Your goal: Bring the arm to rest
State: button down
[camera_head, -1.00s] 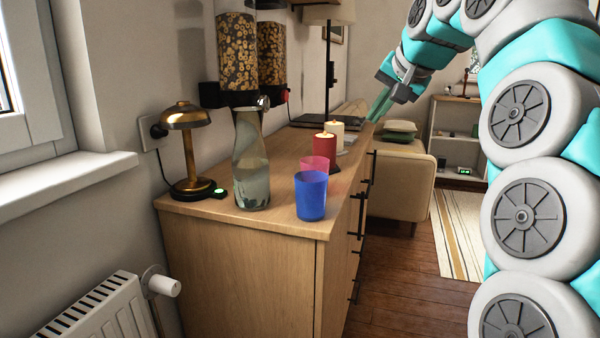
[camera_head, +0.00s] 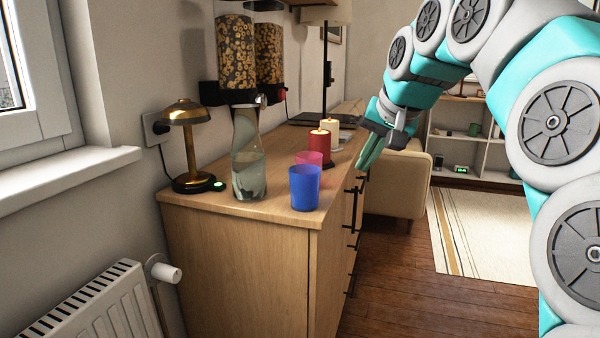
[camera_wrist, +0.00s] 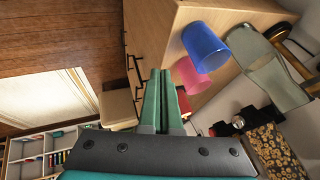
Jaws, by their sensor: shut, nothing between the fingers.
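My gripper (camera_head: 368,157) is in the air at the right front side of the wooden cabinet (camera_head: 240,256), in the head view. Its green fingers point down and are together, with nothing between them. In the wrist view the shut fingers (camera_wrist: 161,100) point toward the cabinet, and the picture is turned on its side. My arm curves up and over from the right edge of the head view.
On the cabinet stand a blue cup (camera_head: 305,188), a pink cup (camera_head: 309,159), a red candle (camera_head: 319,147), a white candle (camera_head: 330,127), a glass carafe (camera_head: 248,165) and a brass lamp (camera_head: 186,145). Cereal dispensers (camera_head: 236,52) hang behind. Open floor (camera_head: 400,290) lies right of the cabinet.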

jog(key=s+d+f+n+g+h, duration=0.2)
jog(key=s+f+g, duration=0.6)
jog(key=s+f, duration=2.4)
jog(key=s+n, duration=0.1)
jog(key=s, duration=0.2)
jog(key=shift+s+d, duration=0.3)
jog(key=shift+s, duration=0.1)
jog(key=shift+f, duration=0.1)
